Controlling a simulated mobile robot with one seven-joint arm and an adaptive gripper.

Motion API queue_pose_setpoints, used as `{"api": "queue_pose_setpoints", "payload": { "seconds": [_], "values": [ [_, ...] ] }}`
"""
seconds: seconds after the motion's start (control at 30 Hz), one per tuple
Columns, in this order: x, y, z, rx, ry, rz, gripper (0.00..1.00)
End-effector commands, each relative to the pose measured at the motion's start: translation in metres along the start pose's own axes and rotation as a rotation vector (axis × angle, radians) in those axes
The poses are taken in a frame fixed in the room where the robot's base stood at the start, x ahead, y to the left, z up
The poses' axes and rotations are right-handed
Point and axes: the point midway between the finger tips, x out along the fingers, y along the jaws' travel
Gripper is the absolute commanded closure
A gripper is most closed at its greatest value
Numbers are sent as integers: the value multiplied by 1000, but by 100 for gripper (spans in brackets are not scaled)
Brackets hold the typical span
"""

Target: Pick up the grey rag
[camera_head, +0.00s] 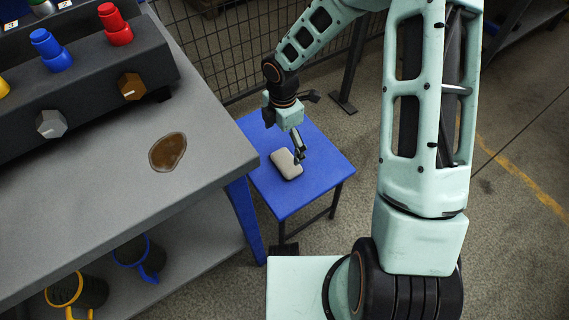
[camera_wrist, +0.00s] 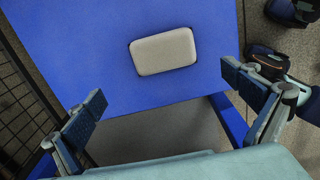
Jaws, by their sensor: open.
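The grey rag (camera_head: 286,164) looks like a light grey-beige rounded pad. It lies flat on a small blue table (camera_head: 313,198). In the wrist view the rag (camera_wrist: 163,51) sits in the upper middle of the blue tabletop (camera_wrist: 80,40). My gripper (camera_head: 299,153) is over the table, close to the rag's right side in the head view. In the wrist view my gripper (camera_wrist: 168,108) has its two fingers spread wide, with nothing between them. The rag lies ahead of the fingertips, and I cannot tell the exact height above it.
A grey workbench (camera_head: 215,140) stands to the left, with a brown stain (camera_head: 168,152) and a control box with knobs. Mugs (camera_head: 139,257) stand on its lower shelf. A wire fence (camera_head: 215,50) runs behind the blue table.

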Motion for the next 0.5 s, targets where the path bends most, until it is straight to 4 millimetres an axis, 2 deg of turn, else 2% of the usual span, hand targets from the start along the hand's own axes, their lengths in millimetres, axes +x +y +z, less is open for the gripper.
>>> {"api": "queue_pose_setpoints", "payload": {
  "seconds": [0.03, 0.13, 0.37, 0.5],
  "values": [
    [12, 0, -1, 0, 1, -2, 0],
    [30, 0, -1, 0, 1, -2, 0],
    [47, -2, 1, 4, 1, 1, 0],
    [66, -6, 4, 4, 0, -1, 0]
  ]
}}
